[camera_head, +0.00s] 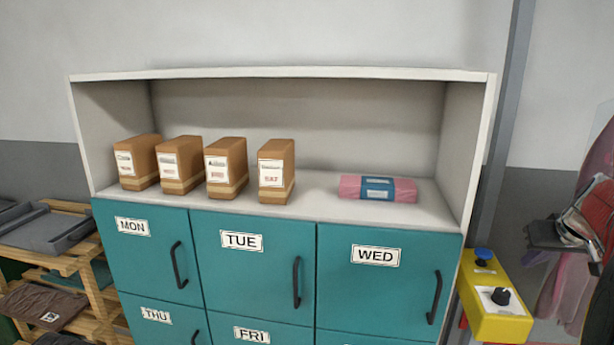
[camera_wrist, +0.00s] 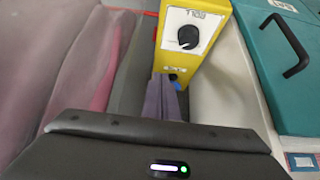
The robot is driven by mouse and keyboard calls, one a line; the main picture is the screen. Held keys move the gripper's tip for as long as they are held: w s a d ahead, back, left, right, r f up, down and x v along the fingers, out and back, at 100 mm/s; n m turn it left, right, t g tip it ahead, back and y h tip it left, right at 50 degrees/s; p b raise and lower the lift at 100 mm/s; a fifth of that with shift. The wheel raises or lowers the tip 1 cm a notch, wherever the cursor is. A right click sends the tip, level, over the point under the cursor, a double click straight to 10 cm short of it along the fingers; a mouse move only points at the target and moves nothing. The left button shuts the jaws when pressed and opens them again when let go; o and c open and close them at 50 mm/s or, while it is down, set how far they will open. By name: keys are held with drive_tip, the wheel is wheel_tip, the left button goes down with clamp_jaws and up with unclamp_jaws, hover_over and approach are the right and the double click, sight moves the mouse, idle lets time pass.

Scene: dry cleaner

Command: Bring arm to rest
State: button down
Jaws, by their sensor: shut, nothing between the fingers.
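My gripper (camera_wrist: 165,82) shows in the wrist view, its two narrow grey-purple fingers together with nothing between them. The fingertips lie in front of the lower end of a yellow control box (camera_wrist: 206,18), close to its blue button (camera_wrist: 177,84). I cannot tell whether they touch it. In the head view, dark and metallic parts, apparently of my arm, show at the right edge, to the right of the yellow control box (camera_head: 492,325). The rest of the arm is out of view.
A white cabinet (camera_head: 282,73) with teal day-labelled doors (camera_head: 380,307) stands ahead. Its shelf holds several brown packages (camera_head: 226,165) and a pink bundle with a blue band (camera_head: 350,187). A wooden rack (camera_head: 95,285) stands left. Pink garments (camera_wrist: 85,65) hang beside the gripper.

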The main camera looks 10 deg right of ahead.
drive_tip(key=s+f, duration=0.1)
drive_tip(key=s+a+f+m, duration=0.1)
drive_tip(key=s+f+m+g, duration=0.1)
drive_tip(key=f, duration=0.1)
drive_tip(key=shift+a, duration=0.25)
drive_tip(key=s+a+n, duration=0.1)
drive_tip(key=s+a, duration=0.4)
drive_tip(key=a, duration=0.8)
drive_tip(key=s+a+f+n+y, duration=0.1)
drive_tip(key=s+a, duration=0.5)
drive_tip(key=a, duration=0.8)
drive_tip(key=s+a+f+n+y, duration=0.1)
drive_tip(key=s+a+n, duration=0.2)
drive_tip(key=a, duration=1.1)
drive_tip(key=s, duration=0.3)
drive_tip(key=shift+s, duration=0.2)
drive_tip(key=shift+d, duration=0.1)
